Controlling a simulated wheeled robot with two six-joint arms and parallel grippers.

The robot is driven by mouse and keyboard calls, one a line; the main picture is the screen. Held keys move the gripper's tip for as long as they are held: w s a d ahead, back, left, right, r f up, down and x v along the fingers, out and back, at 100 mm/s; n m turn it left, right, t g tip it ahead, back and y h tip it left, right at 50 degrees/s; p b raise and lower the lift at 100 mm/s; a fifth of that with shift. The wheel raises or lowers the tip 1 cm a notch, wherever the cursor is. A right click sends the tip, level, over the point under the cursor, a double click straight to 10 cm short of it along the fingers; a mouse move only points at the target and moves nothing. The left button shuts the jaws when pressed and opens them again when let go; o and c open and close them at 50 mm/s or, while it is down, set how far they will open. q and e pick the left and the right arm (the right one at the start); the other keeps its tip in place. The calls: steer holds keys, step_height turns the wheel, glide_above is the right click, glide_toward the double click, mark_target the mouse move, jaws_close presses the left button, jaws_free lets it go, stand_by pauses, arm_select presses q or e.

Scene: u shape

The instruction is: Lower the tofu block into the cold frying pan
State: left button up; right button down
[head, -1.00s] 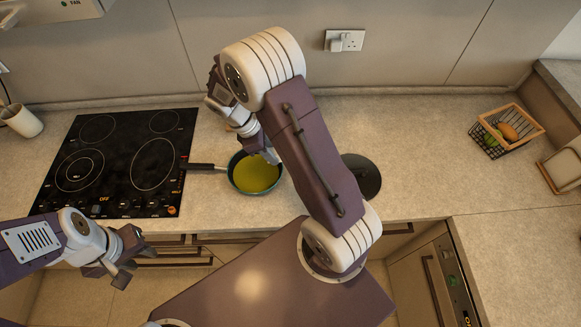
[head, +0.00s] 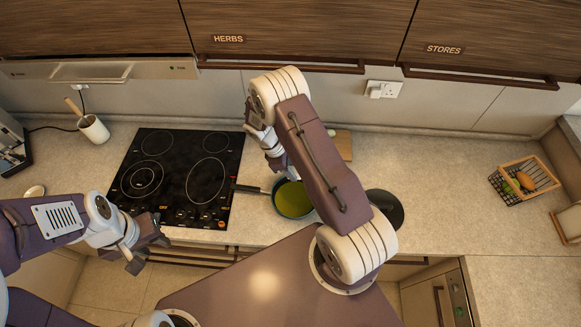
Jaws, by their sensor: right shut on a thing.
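The frying pan (head: 290,203) stands on the counter just right of the hob, its black handle pointing left toward the hob. Its inside is olive-yellow. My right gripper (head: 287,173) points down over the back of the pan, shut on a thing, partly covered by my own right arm. The tofu block itself is hidden from this view. I cannot tell how high the gripper is above the pan floor. My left gripper (head: 146,255) is open and empty, in front of the counter edge, below the hob.
The black hob (head: 180,177) is bare. A dark round lid (head: 385,209) lies right of the pan, and a wooden board (head: 343,142) lies behind my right arm. A utensil pot (head: 94,130) stands at the left, a wire basket (head: 525,180) at the right. The right counter is mostly clear.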

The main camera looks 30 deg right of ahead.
steer(key=shift+w+a+f, duration=0.1)
steer(key=shift+f, duration=0.3)
step_height(320, 180, down, 9)
steer(key=b, duration=0.7)
steer(key=shift+s+d+f, duration=0.1)
steer(key=shift+s+d, duration=0.1)
steer(key=shift+d, duration=0.1)
steer(key=shift+f, duration=0.1)
steer(key=shift+f+b, duration=2.05)
steer(key=shift+f, duration=0.15)
